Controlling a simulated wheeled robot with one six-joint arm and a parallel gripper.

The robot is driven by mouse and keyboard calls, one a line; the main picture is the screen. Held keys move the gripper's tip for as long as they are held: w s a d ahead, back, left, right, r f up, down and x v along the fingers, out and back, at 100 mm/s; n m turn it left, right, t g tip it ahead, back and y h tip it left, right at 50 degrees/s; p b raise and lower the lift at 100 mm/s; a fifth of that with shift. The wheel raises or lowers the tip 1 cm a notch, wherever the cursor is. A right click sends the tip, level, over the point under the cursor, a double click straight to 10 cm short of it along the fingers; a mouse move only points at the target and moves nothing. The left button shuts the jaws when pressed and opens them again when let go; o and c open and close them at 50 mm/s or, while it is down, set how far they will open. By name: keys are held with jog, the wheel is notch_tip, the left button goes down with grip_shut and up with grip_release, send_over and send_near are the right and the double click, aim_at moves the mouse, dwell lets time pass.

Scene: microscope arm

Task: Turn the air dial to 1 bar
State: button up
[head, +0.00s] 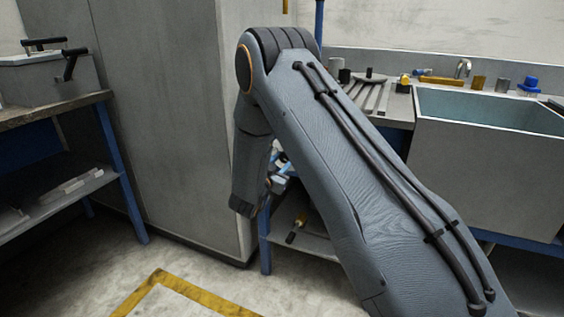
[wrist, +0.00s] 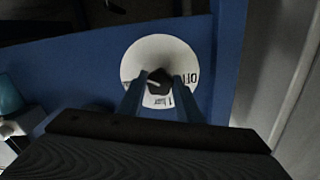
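The air dial's white plate (wrist: 140,55) is on a blue panel in the wrist view. A dark knob (wrist: 159,82) with a small pale mark sits on it. "OFF" reads at the plate's right and "1 bar" below the knob, between my fingers. My gripper (wrist: 159,84) has its two fingers apart, one on each side of the knob; whether they touch it is not clear. The pale mark lies on the knob's left half; which label it indicates is hard to tell. In the head view my arm hides the dial, and my gripper is mostly hidden behind it.
In the head view a grey cabinet (head: 165,110) stands left of my arm, and a sink (head: 490,165) stands at the right. A workbench (head: 50,112) is at the far left. In the wrist view a pale surface (wrist: 300,80) runs along the right side.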

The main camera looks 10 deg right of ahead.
jog(key=shift+m, duration=0.3)
jog(key=m, duration=0.3)
jog(key=shift+m, duration=0.3)
jog(key=m, duration=0.3)
jog(key=shift+w+a+r+m+b, duration=0.1)
jog(key=shift+m+b, duration=0.2)
jog(key=shift+b, duration=0.05)
jog(key=m, duration=0.4)
jog(key=shift+m+b, duration=0.3)
jog(key=shift+b, duration=0.1)
jog(key=shift+r+m+b, duration=0.1)
jog(key=shift+m+b, duration=0.25)
jog(key=shift+m, duration=1.25)
jog(key=o, duration=1)
jog(key=shift+o, duration=0.2)
